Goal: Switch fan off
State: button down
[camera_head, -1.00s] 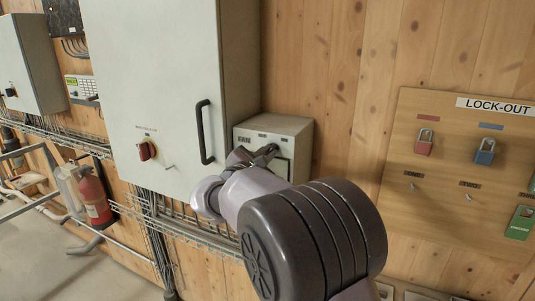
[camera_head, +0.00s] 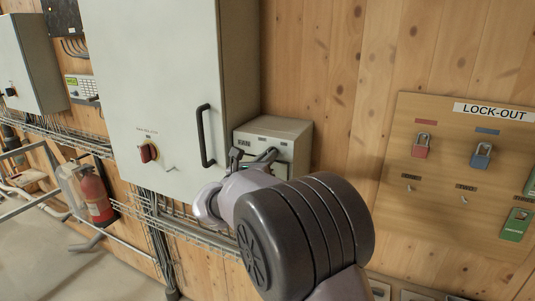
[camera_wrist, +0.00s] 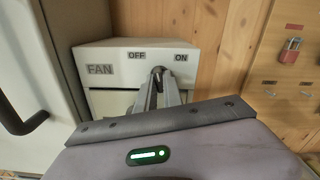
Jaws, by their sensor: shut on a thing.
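The fan switch box (camera_head: 283,128) is a small grey box on the wooden wall, right of a tall cabinet. In the wrist view the box front (camera_wrist: 108,104) carries a FAN label (camera_wrist: 100,69), an OFF label (camera_wrist: 137,56) and an ON label (camera_wrist: 181,58). A dark switch handle (camera_wrist: 158,71) shows between the OFF and ON labels. My gripper (camera_wrist: 160,86) is shut on this handle, at the box front; its fingers hide much of it. In the head view my gripper (camera_head: 262,160) is partly hidden by my wrist.
The tall grey cabinet (camera_head: 165,90) stands close on the left, with a black pull handle (camera_head: 204,136) and a red rotary switch (camera_head: 149,152). A lock-out board (camera_head: 455,180) with padlocks hangs to the right. A fire extinguisher (camera_head: 96,195) is at lower left.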

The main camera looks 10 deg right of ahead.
jog(key=shift+n+p, duration=0.85)
jog(key=shift+n, duration=1.05)
jog(key=c, duration=1.5)
grip_release()
jog(key=shift+s, duration=0.1)
jog(key=b+v, duration=0.1)
jog(key=v, duration=1.6)
jog(key=shift+s+a, duration=0.1)
